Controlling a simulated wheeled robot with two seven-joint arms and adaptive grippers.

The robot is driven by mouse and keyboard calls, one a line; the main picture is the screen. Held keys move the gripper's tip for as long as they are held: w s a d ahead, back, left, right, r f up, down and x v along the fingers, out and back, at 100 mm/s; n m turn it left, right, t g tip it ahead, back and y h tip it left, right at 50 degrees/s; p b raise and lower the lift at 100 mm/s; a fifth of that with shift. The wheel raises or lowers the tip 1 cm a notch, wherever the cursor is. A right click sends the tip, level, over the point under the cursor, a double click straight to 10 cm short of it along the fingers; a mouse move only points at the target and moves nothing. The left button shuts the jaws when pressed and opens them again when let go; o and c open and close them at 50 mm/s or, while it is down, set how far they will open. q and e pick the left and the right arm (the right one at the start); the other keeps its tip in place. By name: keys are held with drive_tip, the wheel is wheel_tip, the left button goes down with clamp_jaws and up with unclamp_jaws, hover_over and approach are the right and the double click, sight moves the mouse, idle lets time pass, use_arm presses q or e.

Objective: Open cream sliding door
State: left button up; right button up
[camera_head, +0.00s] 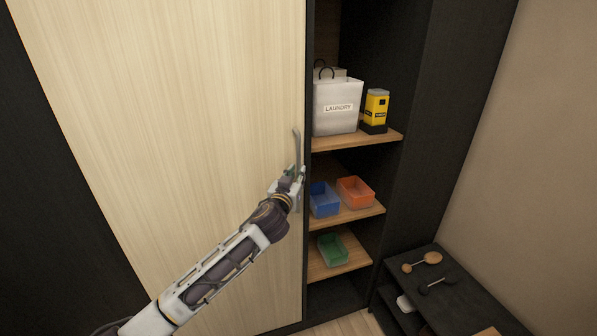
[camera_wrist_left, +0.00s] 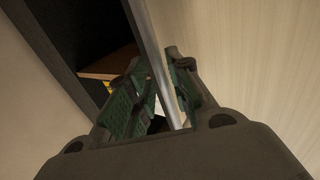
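The cream sliding door (camera_head: 190,110) fills the left and middle of the head view, with pale vertical grain. A slim grey upright handle (camera_head: 297,150) stands near its right edge. My left gripper (camera_head: 292,176) is at the middle of the handle. In the left wrist view, the handle bar (camera_wrist_left: 150,45) runs between the two green-padded fingers of my left gripper (camera_wrist_left: 160,85), which look closed around it. The door surface (camera_wrist_left: 255,60) lies to the right there, with a dark opening to the left. My right gripper is in neither view.
Right of the door are open shelves with a laundry bag (camera_head: 338,92), a yellow-and-black item (camera_head: 376,108), and blue (camera_head: 323,200), orange (camera_head: 355,191) and green (camera_head: 332,249) bins. A low dark stand (camera_head: 455,275) holds small items at lower right.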

use_arm(q)
drive_tip(key=shift+x, duration=1.45)
drive_tip(key=shift+c, duration=0.4)
clamp_jaws()
